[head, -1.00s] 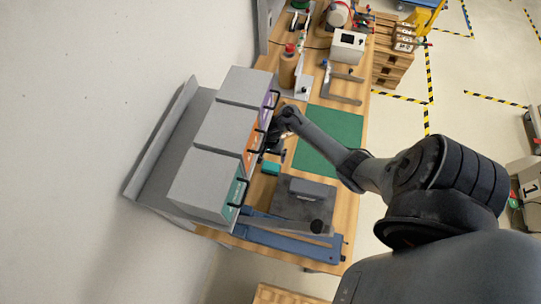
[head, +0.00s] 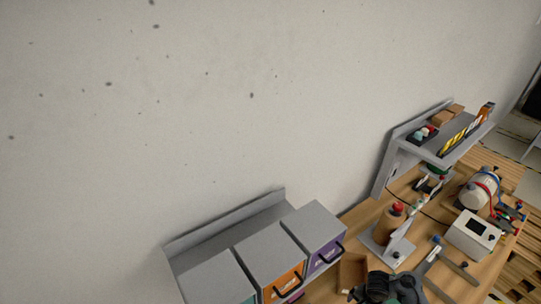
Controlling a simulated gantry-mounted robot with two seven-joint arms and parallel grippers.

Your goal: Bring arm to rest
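A dark arm end (head: 385,288), which I take to be my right gripper's, shows at the bottom edge, just right of the drawer boxes. It is cut off by the frame, and its fingers cannot be made out. It looks apart from the purple-fronted drawer box (head: 315,228). The orange-fronted drawer box (head: 270,255) and the teal-fronted one (head: 215,280) stand in a row to its left. My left gripper is not in view.
The drawer boxes sit on a grey wall shelf (head: 225,228). A wooden bench (head: 365,215) holds a red-topped brown cylinder (head: 390,225), a white device (head: 472,235) and a clamp-like tool (head: 440,262). A second shelf (head: 440,135) stands farther back. Bare wall fills the upper left.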

